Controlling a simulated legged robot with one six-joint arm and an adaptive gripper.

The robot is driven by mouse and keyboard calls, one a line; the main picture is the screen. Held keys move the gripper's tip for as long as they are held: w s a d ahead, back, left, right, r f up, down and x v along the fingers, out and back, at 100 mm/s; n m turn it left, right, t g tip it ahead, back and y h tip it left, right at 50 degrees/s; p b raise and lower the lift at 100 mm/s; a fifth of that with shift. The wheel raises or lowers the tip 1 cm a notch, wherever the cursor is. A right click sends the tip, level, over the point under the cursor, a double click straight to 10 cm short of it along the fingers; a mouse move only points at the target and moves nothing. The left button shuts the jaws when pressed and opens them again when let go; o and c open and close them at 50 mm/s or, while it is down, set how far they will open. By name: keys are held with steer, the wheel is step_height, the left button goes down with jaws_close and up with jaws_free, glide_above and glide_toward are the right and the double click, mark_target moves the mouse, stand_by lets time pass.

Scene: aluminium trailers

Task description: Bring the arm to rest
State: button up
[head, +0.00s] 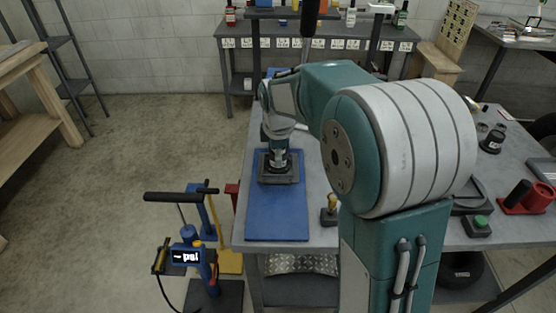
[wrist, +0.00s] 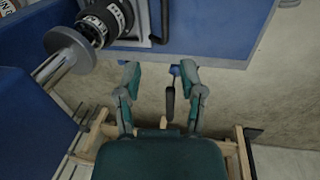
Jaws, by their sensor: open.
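My teal and grey arm (head: 400,150) is bent above the workbench, with its wrist part over the blue mat (head: 277,215). In the wrist view my gripper (wrist: 160,70) is open, its two teal fingers apart, and I see nothing held between them. I cannot make out the fingers clearly in the head view. A dark device with a grey metal top (head: 279,160) stands on the blue mat below the wrist part. The wrist view shows a grey disc and ribbed cylinder (wrist: 105,20) beyond the left finger.
A blue pump with a "psi" display (head: 187,257) stands on the floor left of the workbench (head: 315,215). A green-button box (head: 479,226) and a red and black item (head: 525,197) lie at the right. A shelf bench (head: 300,35) stands behind.

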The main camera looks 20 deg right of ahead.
stand_by(0.4)
steer(key=s+a+r+m+t, duration=0.1)
steer(key=s+r+m, duration=0.3)
steer(key=s, duration=0.3)
steer(key=s+r+m+t, duration=0.1)
steer(key=s+r+m, duration=0.2)
steer(key=s+r, duration=0.3)
steer(key=s+a+f+m+t, duration=0.1)
steer(key=s+m, duration=0.6)
steer(key=s, duration=0.6)
steer(key=shift+s+f+m+t+y, duration=0.3)
steer(key=shift+f, duration=0.05)
